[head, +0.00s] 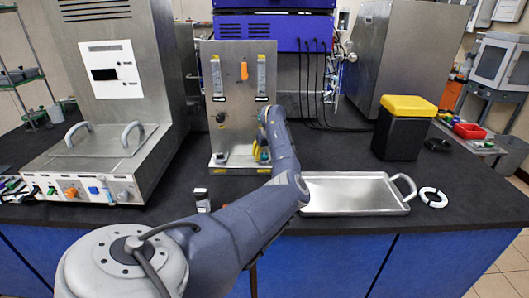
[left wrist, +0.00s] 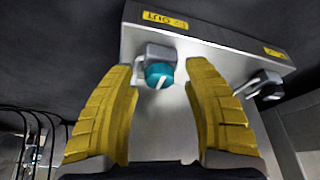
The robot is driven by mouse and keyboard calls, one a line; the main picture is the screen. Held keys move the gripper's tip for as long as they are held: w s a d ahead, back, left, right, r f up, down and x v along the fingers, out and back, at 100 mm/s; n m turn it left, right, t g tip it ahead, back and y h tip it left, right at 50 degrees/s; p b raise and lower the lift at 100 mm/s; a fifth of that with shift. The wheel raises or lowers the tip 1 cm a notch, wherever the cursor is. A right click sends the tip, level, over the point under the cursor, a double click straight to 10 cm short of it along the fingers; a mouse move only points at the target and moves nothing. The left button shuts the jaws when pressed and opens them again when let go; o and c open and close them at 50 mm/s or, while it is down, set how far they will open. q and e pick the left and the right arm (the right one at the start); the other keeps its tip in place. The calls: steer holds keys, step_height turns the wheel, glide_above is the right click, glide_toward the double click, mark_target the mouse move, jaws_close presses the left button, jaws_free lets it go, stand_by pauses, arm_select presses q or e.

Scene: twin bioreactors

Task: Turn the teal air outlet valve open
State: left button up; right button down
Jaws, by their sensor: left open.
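The teal valve knob (left wrist: 159,76) has a white pointer line and sits on a grey body on a metal panel, below a yellow label. My left gripper (left wrist: 160,70) has its two yellow fingers open, one on each side of the knob; gaps show between fingers and knob. In the head view my left gripper (head: 241,146) is in front of the lower right of the upright metal panel (head: 236,120), and my arm hides part of this area. My right gripper is in neither view.
A black-handled valve (left wrist: 268,86) is at the right in the left wrist view. A metal tray (head: 350,193) and a black bin with a yellow lid (head: 403,127) stand on the right. A metal unit (head: 100,150) stands on the left.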

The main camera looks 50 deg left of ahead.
arm_select(q)
jaws_close()
stand_by(0.3)
stand_by(0.3)
